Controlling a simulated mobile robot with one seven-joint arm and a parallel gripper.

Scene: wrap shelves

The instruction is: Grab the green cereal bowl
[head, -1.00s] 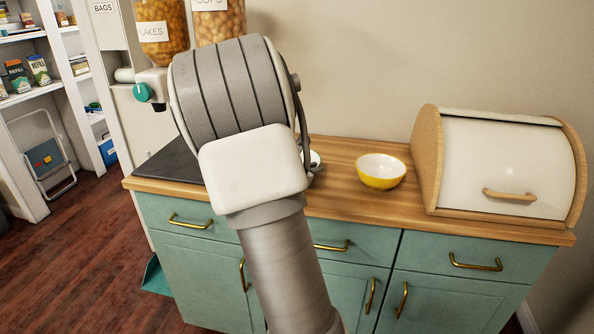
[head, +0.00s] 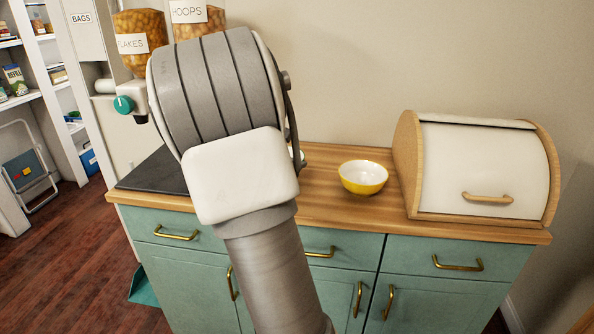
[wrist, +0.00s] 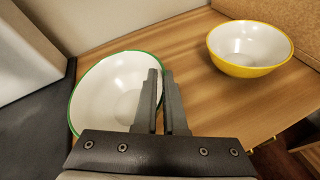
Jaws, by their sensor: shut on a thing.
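The green cereal bowl (wrist: 108,92), white inside with a green rim, is at the left in the wrist view. My gripper (wrist: 161,74) is shut on the right side of its wall, one finger inside the bowl and the other outside. Whether the bowl rests on the counter or is slightly raised, I cannot tell. In the head view my arm hides the gripper and nearly all of this bowl.
A yellow bowl (head: 363,178) stands on the wooden counter (head: 335,211), right of my arm, with clear counter around it. A bread box (head: 477,168) stands farther right. A dark mat (head: 150,174) and cereal dispensers (head: 139,43) are at the left.

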